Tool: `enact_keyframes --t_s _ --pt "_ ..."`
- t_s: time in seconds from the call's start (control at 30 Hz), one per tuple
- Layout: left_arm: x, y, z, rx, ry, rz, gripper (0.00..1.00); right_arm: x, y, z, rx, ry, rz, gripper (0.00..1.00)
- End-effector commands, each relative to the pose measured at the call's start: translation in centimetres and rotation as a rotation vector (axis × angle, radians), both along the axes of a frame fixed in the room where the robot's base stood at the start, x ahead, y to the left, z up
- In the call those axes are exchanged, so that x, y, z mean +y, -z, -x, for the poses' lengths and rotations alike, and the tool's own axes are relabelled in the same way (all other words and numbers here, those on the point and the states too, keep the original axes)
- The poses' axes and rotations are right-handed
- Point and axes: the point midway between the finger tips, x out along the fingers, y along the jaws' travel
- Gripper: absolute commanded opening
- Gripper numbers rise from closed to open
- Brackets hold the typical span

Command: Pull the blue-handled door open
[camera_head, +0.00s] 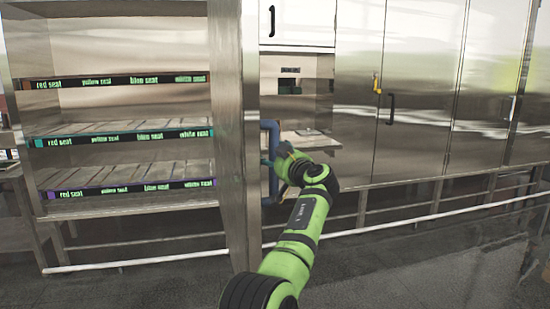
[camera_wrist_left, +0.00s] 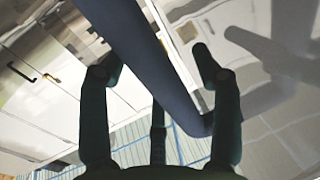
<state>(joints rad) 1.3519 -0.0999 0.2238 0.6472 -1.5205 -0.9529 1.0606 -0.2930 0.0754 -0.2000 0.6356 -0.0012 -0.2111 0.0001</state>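The blue handle (camera_head: 270,160) is a thick upright bar on the right face of a tall metal door (camera_head: 237,140). The door stands open, seen nearly edge-on, left of an open compartment (camera_head: 310,95). My left gripper (camera_head: 281,162) is at the handle's lower half, its fingers partly hidden by my wrist. In the left wrist view the blue handle (camera_wrist_left: 150,65) runs slantwise between the fingers of my left gripper (camera_wrist_left: 157,66). These fingers are spread apart, with gaps visible beside the bar. Contact cannot be told. My right gripper is not in view.
Shelves with labelled strips (camera_head: 120,138) stand to the left. Closed metal cabinets (camera_head: 425,100) with a yellow handle (camera_head: 377,83) and a black handle (camera_head: 391,109) stand to the right. A white rail (camera_head: 430,217) runs low along the front. The floor (camera_head: 400,265) at lower right is clear.

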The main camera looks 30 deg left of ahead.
Motion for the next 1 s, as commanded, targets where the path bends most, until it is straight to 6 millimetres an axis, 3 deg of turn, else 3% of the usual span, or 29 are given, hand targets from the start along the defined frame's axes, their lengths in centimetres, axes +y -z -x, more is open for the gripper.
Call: enact_keyframes --t_s 0.37,0.8,1.0 --pt "-1.4 0.2 0.8 -0.001 0.001 0.0 0.64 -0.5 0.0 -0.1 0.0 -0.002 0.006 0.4" --pt "-7.6 0.1 5.4 -0.001 0.003 0.002 0.64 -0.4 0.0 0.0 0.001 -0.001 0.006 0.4" --pt "-9.3 0.1 6.8 0.0 0.001 0.0 0.64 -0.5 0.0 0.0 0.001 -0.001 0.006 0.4"
